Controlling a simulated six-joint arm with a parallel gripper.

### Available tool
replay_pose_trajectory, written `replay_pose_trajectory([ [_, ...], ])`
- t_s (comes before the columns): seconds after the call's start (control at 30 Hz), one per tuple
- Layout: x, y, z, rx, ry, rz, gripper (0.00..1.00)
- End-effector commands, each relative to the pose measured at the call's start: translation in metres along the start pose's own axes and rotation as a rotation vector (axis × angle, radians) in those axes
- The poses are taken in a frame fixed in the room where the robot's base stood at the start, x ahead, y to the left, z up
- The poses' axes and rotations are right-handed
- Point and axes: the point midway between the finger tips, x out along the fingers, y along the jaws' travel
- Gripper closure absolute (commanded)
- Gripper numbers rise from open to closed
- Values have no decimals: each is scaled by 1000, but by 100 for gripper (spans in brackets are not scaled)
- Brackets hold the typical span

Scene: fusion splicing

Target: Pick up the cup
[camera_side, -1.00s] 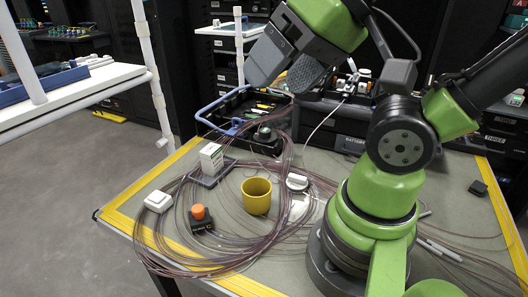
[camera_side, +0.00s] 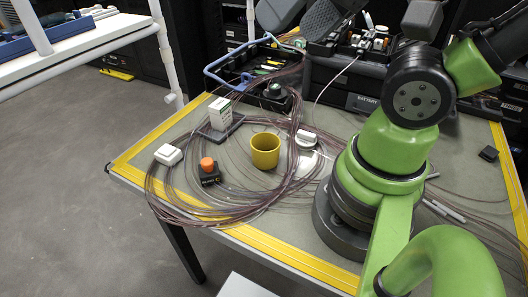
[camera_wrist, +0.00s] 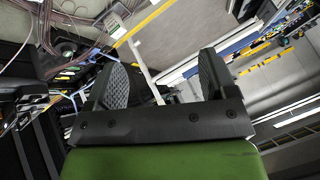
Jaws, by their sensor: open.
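The yellow cup (camera_side: 265,151) stands upright on the grey work table (camera_side: 285,213) in the side view, among loops of thin cable. My gripper (camera_side: 298,20) is at the top edge of the side view, high above the table and well apart from the cup; part of it is cut off by the frame. In the wrist view my gripper (camera_wrist: 163,78) shows two textured fingers spread apart with nothing between them. I cannot make out the cup in the wrist view.
Left of the cup are an orange-topped block (camera_side: 208,170), a white box (camera_side: 168,155) and an upright white carton (camera_side: 220,114). A white round piece (camera_side: 307,138) lies to its right. A tray with a blue handle (camera_side: 225,62) stands behind. Cable loops (camera_side: 185,207) surround the cup.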

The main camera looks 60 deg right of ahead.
Motion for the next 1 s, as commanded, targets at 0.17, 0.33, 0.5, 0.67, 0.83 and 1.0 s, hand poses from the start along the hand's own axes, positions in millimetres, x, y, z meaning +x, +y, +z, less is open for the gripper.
replay_pose_trajectory([
  [0.17,0,0,0,0,0,0,4],
  [0.33,0,0,0,0,0,0,4],
  [0.5,10,3,-7,-10,-39,39,4],
  [0.67,41,17,-24,-47,-152,137,4],
  [0.83,86,41,-37,-105,-306,236,4],
  [1.0,135,73,-35,-164,-475,300,4],
])
